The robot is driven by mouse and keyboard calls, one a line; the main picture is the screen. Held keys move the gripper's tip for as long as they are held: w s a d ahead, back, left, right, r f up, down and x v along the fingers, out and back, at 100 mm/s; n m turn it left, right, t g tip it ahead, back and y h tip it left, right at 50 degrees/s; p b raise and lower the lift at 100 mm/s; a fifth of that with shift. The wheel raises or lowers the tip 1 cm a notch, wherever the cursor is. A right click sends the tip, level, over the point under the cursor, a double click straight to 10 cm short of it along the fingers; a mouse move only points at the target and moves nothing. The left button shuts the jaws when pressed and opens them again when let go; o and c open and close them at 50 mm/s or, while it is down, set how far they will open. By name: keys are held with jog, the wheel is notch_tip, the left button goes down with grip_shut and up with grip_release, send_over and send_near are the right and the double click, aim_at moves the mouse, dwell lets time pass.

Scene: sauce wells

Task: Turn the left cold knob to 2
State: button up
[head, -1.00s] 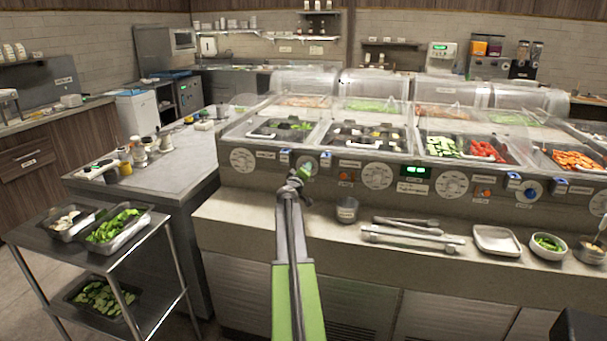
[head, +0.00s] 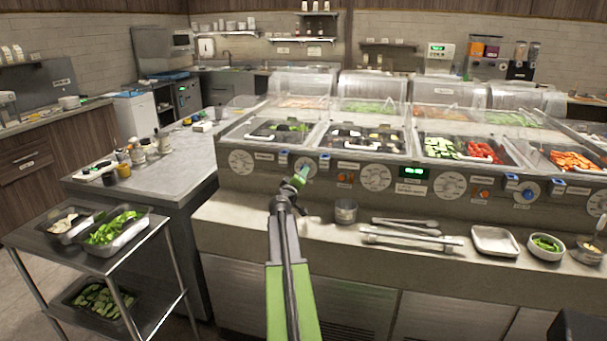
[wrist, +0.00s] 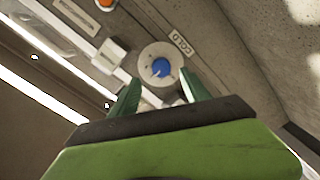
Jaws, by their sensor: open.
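The left cold knob (wrist: 160,67) shows in the wrist view as a pale round dial with a blue centre, next to a label reading COLD. In the head view this knob (head: 307,163) is on the left part of the counter's front panel, partly covered by my gripper (head: 299,179). In the wrist view my gripper (wrist: 161,76) is open, with its green fingers on either side of the knob's lower part in the picture. I cannot tell whether they touch it. The dial's numbers and setting are too small to read.
A larger white dial (head: 241,162) is left of the cold knob, and another (head: 375,178) is to its right. A blue-centred knob (head: 527,192) is far right on the panel. A metal cup (head: 346,211) and tongs (head: 405,224) lie on the ledge below.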

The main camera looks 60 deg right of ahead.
jog(key=f+v, duration=0.1)
jog(key=v, duration=1)
jog(key=shift+s+a+r+p, duration=0.2)
jog(key=shift+s+r+p, duration=0.1)
jog(key=shift+r, duration=0.2)
jog(key=w+a+r+n+t+y+p, duration=0.1)
jog(key=w+a+r+t+y+p, duration=0.15)
jog(key=w+a, duration=0.8)
jog(key=w+a+r+n+t+y+p, duration=0.15)
jog(key=w+a+p, duration=0.25)
jog(key=w+a, duration=0.65)
jog(key=w+a+f+y+p, duration=0.1)
jog(key=a+f+y+p, duration=0.15)
jog(key=a, duration=1.25)
jog(key=s+a+f+g+y+p, duration=0.2)
jog(key=a+f+y, duration=0.15)
jog(key=a, duration=0.65)
jog(key=s+a+f+g+y+p, duration=0.1)
jog(key=s+a+f+g+y, duration=0.2)
jog(key=a, duration=0.6)
jog(key=s+a+f+g+y, duration=0.3)
jog(key=s+a+f+g, duration=0.1)
jog(key=s+a, duration=0.6)
jog(key=shift+s+a+f+n, duration=0.2)
jog(key=shift+s+f+n, duration=0.15)
jog(key=shift+s+f, duration=0.35)
